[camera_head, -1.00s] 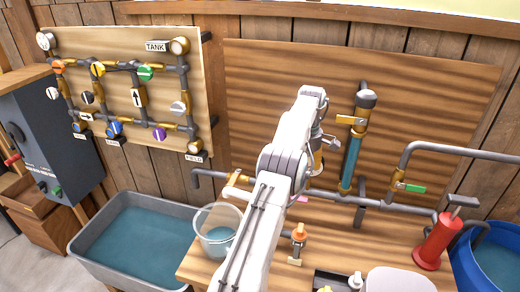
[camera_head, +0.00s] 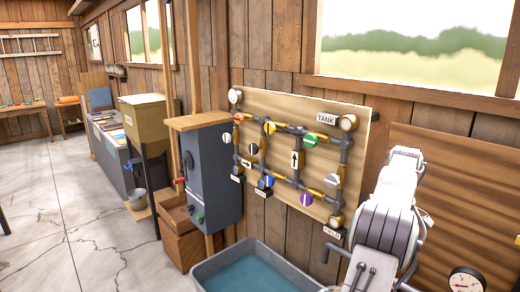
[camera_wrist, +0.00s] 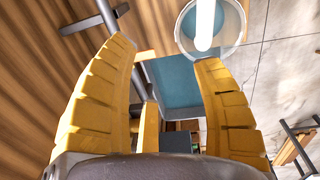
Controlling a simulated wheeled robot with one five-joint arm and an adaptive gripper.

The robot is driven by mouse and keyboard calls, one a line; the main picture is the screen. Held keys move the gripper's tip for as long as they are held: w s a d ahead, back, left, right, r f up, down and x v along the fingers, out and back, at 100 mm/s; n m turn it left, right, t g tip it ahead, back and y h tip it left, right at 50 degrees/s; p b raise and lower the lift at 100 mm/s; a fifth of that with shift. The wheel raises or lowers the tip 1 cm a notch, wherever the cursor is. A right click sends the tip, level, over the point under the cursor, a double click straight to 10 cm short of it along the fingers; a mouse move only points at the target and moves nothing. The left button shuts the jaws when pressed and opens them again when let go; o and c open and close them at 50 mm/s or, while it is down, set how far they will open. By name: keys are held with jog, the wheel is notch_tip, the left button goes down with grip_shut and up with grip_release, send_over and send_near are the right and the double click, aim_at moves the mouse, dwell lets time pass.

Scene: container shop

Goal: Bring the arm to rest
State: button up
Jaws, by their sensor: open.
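My white arm (camera_head: 388,215) rises at the lower right of the head view, in front of the plank wall. Its far end and the gripper are hidden behind the arm's own links there. In the wrist view my gripper (camera_wrist: 166,52) has its two yellow, ribbed fingers spread wide. Nothing is between them that they touch; a water tub and a clear bucket show beyond the gap.
The grey tub (camera_head: 212,268) of water stands below the valve panel (camera_head: 275,118). The clear bucket (camera_wrist: 240,40) is beyond the right fingertip. A grey cabinet (camera_head: 218,165) stands left of the panel. Open concrete floor (camera_head: 90,220) lies at the left.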

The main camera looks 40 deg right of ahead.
jog(key=w+a+r+t, duration=0.1)
jog(key=w+a+r, duration=0.4)
jog(key=w+a, duration=0.75)
jog(key=w+a+r+t, duration=0.1)
jog(key=w+a+r, duration=0.1)
jog(key=a, duration=1.4)
jog(key=s+a+f+t, duration=0.1)
jog(key=s+a+f, duration=0.1)
jog(key=a, duration=0.5)
jog(key=s+a+f, duration=0.2)
jog(key=s+a, duration=0.3)
jog(key=a, duration=0.2)
jog(key=s+a+f+t+y+b, duration=0.1)
jog(key=s+a+f, duration=0.2)
jog(key=a, duration=0.5)
jog(key=shift+s+t, duration=0.3)
jog(key=shift+f, duration=0.1)
